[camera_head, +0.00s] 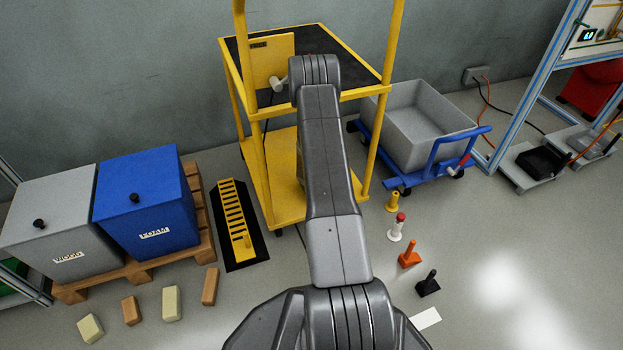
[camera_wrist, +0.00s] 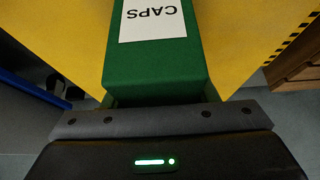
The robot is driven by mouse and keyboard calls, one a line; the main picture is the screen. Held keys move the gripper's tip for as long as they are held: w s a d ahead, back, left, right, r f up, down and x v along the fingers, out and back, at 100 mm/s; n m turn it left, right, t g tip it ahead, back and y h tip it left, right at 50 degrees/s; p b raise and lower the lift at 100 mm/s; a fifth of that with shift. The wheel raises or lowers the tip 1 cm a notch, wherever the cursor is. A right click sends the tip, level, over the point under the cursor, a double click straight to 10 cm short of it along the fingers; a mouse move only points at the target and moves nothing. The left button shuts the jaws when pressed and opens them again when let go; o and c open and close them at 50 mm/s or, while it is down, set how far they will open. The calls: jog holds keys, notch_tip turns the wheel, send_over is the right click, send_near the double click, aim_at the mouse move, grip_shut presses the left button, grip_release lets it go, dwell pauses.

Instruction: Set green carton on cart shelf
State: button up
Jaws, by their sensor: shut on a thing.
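The green carton (camera_wrist: 155,70) fills the upper middle of the wrist view, with a white CAPS label (camera_wrist: 152,18) upside down in the picture. My gripper (camera_wrist: 158,98) is shut on it, with the fingers at its two sides. The yellow cart shelf (camera_wrist: 240,40) spreads behind the carton on both sides. I cannot tell whether the carton touches it. In the head view, the yellow cart has a lower shelf (camera_head: 283,160) and a dark-topped upper shelf (camera_head: 340,50). My arm hides the gripper and carton there.
A blue-framed cart with a grey tub (camera_head: 415,125) stands right of the yellow cart. A pallet (camera_head: 140,272) bears grey and blue bins at left. Several small coloured objects stand on the floor at right, and several blocks lie at front left.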

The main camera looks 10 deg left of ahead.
jog(key=shift+f, duration=0.15)
jog(key=o, duration=1.2)
jog(key=p+v, duration=0.4)
jog(key=v, duration=0.8)
